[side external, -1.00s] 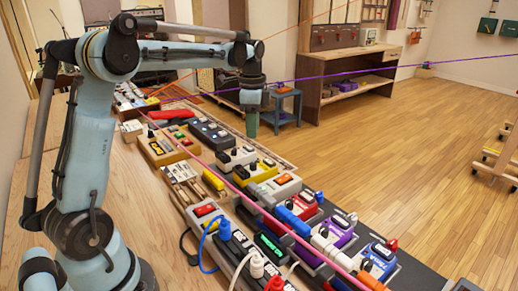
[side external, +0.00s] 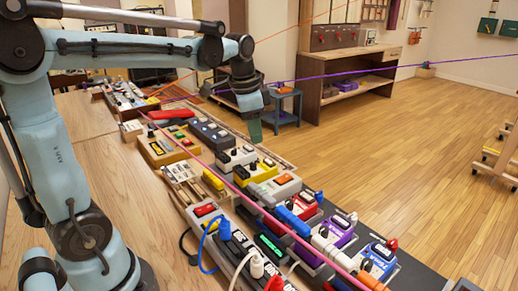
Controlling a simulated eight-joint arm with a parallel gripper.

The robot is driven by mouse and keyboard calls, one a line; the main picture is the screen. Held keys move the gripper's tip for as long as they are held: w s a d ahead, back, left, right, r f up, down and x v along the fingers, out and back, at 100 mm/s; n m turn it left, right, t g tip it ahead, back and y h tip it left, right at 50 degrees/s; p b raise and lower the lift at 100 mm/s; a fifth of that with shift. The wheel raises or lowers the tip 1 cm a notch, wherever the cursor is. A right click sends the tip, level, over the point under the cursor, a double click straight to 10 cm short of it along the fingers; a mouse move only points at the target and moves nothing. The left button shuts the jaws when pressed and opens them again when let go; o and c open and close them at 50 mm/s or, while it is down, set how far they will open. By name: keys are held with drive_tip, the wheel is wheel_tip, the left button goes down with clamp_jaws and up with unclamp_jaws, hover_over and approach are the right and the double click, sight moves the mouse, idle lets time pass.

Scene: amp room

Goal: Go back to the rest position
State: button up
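My gripper (side external: 254,130) is at the end of my light-blue arm, in the middle left of the side external view. It points down, above the far right edge of the row of devices. A green piece shows at its lower end; I cannot tell whether this is a fingertip or something held. The fingers are too small to make out, so their opening does not show.
Several power strips and switch boxes with plugs (side external: 300,207) run along the wooden table (side external: 110,165). Purple (side external: 370,70), orange and pink cords cross the view. A small blue stand (side external: 285,105) and a workbench (side external: 345,85) stand beyond.

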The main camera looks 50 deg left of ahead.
drive_tip(key=s+d+f+n+t, duration=0.4)
drive_tip(key=s+d, duration=0.4)
drive_tip(key=s, duration=0.2)
drive_tip(key=shift+d+f+n+t+h, duration=0.3)
drive_tip(key=shift+f+n, duration=0.3)
drive_tip(key=shift+n, duration=0.2)
drive_tip(key=shift+o, duration=0.4)
